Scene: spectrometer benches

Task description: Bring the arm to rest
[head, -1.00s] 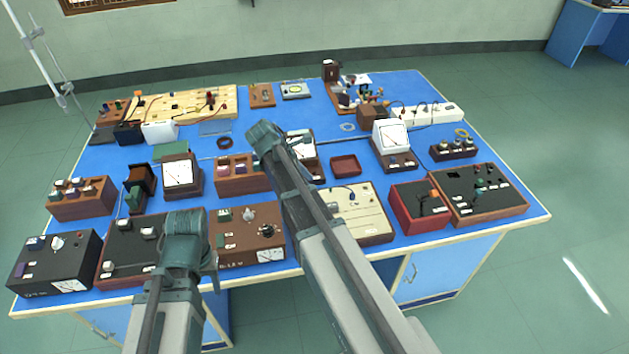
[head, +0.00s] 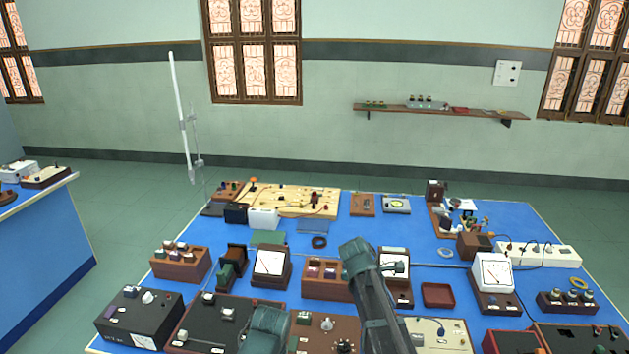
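My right arm (head: 372,290) reaches up from the bottom of the head view over the blue bench (head: 345,209). Its dark teal joint is in front of the bench, between a brown box (head: 316,290) and an upright meter (head: 401,292). My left arm (head: 265,328) shows only as a rounded teal joint at the bottom edge, in front of a dark control box (head: 212,322). I see no fingers of either gripper. I cannot tell whether either arm touches the bench items.
The bench is crowded with meters, a wooden board (head: 296,203), a red tray (head: 437,295) and a white socket strip (head: 545,256). A stand with a white rod (head: 180,110) rises at the back left. Another blue bench (head: 40,240) stands left; floor between is clear.

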